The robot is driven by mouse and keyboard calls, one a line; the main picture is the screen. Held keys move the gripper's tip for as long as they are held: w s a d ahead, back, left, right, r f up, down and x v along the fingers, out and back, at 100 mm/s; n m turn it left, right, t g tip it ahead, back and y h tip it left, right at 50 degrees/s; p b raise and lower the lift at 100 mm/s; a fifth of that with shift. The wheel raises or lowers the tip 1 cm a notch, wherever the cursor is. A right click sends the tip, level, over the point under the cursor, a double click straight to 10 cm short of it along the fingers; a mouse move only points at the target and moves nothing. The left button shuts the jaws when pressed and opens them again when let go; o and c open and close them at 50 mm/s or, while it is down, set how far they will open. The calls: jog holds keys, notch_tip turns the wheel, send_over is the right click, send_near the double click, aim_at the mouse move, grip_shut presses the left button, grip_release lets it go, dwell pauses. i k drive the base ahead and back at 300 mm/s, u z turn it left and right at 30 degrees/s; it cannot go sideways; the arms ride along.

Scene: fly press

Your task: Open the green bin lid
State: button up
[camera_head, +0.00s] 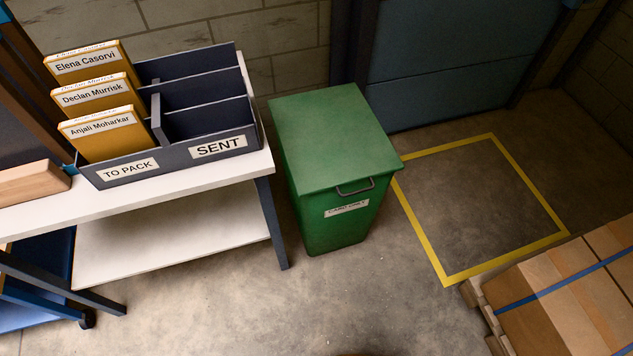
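The green bin (328,222) stands upright on the concrete floor near the middle of the head view, just right of the white table. Its flat green lid (332,138) is shut on top. A dark bar handle (356,187) sits at the front edge of the lid. A label (346,208) is on the bin's front below the handle. My gripper is not in view.
The white table (190,240) holds a dark sorter (180,165) with yellow named packets and a wooden block (32,183). A yellow floor square (505,268) is empty at right. Strapped boxes (575,300) stand lower right. Floor in front of the bin is clear.

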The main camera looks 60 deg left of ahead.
aim_at(330, 137)
jog(key=u, duration=2.35)
jog(key=i, duration=0.25)
jog(key=u, duration=0.4)
